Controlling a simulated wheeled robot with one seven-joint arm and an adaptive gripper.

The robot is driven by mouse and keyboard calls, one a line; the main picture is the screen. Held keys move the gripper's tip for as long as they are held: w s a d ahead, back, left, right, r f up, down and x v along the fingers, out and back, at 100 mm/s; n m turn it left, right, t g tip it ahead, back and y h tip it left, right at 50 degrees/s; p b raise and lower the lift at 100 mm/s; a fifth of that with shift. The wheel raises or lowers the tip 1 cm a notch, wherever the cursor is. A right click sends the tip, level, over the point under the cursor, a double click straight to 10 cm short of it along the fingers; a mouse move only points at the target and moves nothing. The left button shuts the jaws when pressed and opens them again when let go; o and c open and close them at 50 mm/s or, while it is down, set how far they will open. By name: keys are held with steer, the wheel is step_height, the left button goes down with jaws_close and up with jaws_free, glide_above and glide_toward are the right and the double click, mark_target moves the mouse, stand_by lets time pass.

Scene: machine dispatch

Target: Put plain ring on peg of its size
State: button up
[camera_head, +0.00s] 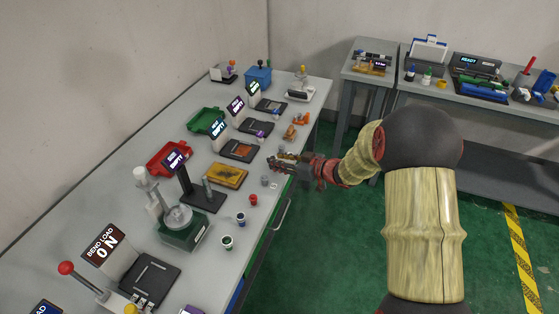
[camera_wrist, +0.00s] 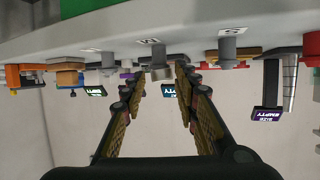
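My gripper (camera_head: 284,164) reaches over the front edge of the long left table. In the wrist view, which shows the table upside down, its two fingers (camera_wrist: 161,80) are spread with nothing held between them. A grey flanged cylinder (camera_wrist: 160,60) shows between the fingertips, apparently beyond them; I cannot tell its distance. A second grey flanged cylinder (camera_wrist: 228,48) stands to the right beside a small label. In the head view a small grey piece (camera_head: 264,181) lies near the table edge by my gripper. I cannot make out which piece is the plain ring or a sized peg.
The long table (camera_head: 130,211) carries a red tray (camera_head: 168,158), a green tray (camera_head: 205,121), a yellow-brown block (camera_head: 226,175) and several small display signs. A red piece (camera_head: 253,200) and two small cups (camera_head: 241,218) stand along the front edge. Green floor (camera_head: 330,250) is clear.

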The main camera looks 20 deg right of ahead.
steer(key=shift+o, duration=0.7)
steer(key=shift+r, duration=0.1)
steer(key=shift+s+d+r, duration=0.1)
steer(key=shift+d+r, duration=0.05)
steer(key=p+v, duration=0.4)
steer(key=v, duration=0.7)
steer(key=d+r+m+t+h, duration=0.1)
steer(key=d+r+m+h, duration=0.2)
steer(key=r, duration=0.4)
steer(key=d+r+h, duration=0.3)
steer(key=r+h, duration=0.2)
steer(key=r, duration=0.1)
steer(key=s+r+m+g+h, duration=0.1)
steer(key=s+r+m+h, duration=0.15)
steer(key=s+r, duration=0.3)
steer(key=s+a+g, duration=0.1)
steer(key=s+a, duration=0.3)
steer(key=s, duration=0.4)
steer(key=s+a+f+m+g+y, duration=0.1)
steer(key=s+a, duration=0.3)
steer(key=s, duration=0.5)
steer(key=s+a+g+y, duration=0.1)
steer(key=s+a+g, duration=0.2)
steer(key=s+a, duration=0.2)
steer(key=s, duration=0.3)
steer(key=shift+s+f+m, duration=0.2)
steer(key=shift+f+m, duration=0.15)
steer(key=shift+f, duration=0.05)
